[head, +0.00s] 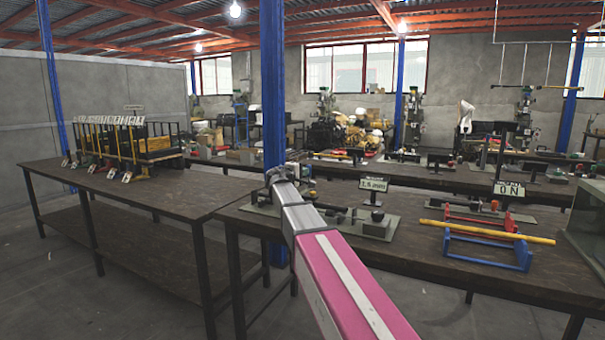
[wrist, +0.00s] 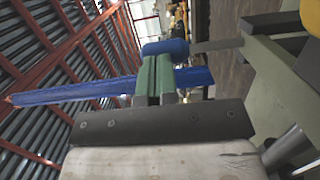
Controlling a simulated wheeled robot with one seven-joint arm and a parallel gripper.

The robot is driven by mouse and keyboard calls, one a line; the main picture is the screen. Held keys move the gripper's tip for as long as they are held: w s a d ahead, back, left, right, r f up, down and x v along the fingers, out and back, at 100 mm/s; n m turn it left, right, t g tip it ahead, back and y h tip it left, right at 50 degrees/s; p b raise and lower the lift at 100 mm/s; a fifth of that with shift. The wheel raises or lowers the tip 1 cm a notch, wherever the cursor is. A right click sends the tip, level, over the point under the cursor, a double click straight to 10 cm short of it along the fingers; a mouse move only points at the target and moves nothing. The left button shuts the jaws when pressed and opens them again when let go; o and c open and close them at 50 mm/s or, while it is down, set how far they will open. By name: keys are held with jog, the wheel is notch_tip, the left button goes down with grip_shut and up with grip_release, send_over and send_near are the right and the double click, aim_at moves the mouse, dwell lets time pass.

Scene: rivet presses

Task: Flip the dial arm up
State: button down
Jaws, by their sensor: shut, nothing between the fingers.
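My gripper (wrist: 158,66) has two green fingers lying close together, shut with nothing between them. Just beyond the fingertips in the wrist view is a blue rounded grip (wrist: 165,48) with a grey bar (wrist: 217,44) running right from it. This looks like the dial arm; I cannot tell whether the fingertips touch it. In the head view my gripper (head: 303,172) is small at the end of my pink and grey arm, above the grey-green fixture plate (head: 345,220) on the near bench. The dial arm is not clear in the head view.
A sign reading about 1.5 mm (head: 373,184) stands behind the fixture. Red and blue stands with yellow rods (head: 487,233) are to the right. A blue pillar (head: 272,80) rises behind my gripper.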

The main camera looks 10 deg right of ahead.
jog(key=shift+w+d+r+g+y, duration=0.2)
jog(key=shift+w+d+g+y, duration=0.3)
jog(key=shift+w, duration=0.2)
jog(key=shift+w+d+r+g+y, duration=0.2)
jog(key=shift+w+d+g+y, duration=0.15)
jog(key=shift+w+g+y, duration=0.3)
jog(key=w+d+g+y, duration=0.2)
jog(key=shift+w+f+n+g, duration=0.2)
jog(key=shift+w+n+g, duration=0.15)
jog(key=shift+n, duration=0.05)
jog(key=w+d+f+g+y, duration=0.3)
jog(key=w+f+g, duration=0.1)
jog(key=shift+f+n+y, duration=0.2)
jog(key=shift+n+y, duration=0.1)
jog(key=shift+y, duration=0.05)
jog(key=shift+d+f, duration=0.1)
jog(key=shift+f, duration=0.05)
